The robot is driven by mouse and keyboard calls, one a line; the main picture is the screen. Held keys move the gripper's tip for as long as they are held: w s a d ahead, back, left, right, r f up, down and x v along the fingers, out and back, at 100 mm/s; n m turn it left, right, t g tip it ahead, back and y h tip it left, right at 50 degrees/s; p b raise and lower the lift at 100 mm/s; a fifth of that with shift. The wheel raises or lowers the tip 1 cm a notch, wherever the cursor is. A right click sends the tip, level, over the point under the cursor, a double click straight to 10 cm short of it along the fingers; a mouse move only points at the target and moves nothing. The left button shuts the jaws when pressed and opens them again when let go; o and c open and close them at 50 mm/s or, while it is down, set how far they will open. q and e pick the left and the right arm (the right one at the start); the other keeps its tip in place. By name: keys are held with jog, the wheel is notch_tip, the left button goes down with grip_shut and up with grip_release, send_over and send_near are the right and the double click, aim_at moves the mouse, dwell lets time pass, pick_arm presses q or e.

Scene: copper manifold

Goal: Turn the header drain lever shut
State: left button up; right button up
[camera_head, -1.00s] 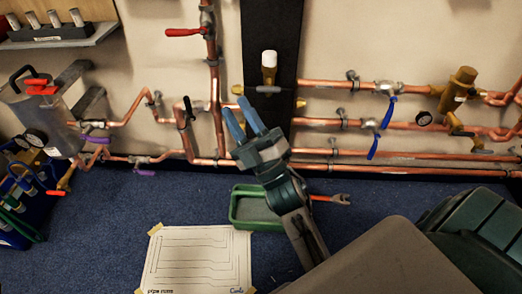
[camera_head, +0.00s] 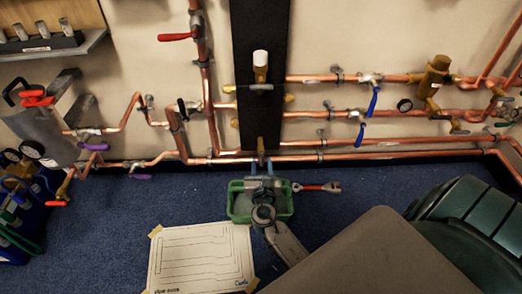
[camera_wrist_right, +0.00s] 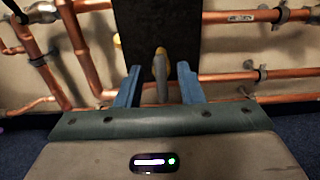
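A small brass fitting with a grey, downward-pointing handle (camera_wrist_right: 161,80) shows at the lower part of the black panel (camera_head: 258,105); it looks like the drain lever, but no label is readable. In the right wrist view it stands between the two blue fingertips of my right gripper (camera_wrist_right: 159,86). The fingers are apart, with gaps on both sides of the handle. In the head view my right gripper (camera_head: 262,165) is at the foot of the panel, over the green tray, and largely hides the handle. My left gripper is not in view.
Copper pipes (camera_head: 400,151) run along the wall beside the panel. Another brass valve (camera_head: 260,72) with a white cap sits higher on it. The green tray (camera_head: 236,215), a red-handled wrench (camera_head: 318,187) and a taped paper sheet (camera_head: 200,258) lie on the blue floor.

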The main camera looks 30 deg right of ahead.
aim_at(261, 156)
jog(key=x, duration=0.6)
jog(key=shift+w+d+b, duration=0.1)
jog(key=shift+w+b, duration=0.1)
jog(key=shift+b, duration=0.15)
jog(key=shift+c, duration=0.2)
grip_shut()
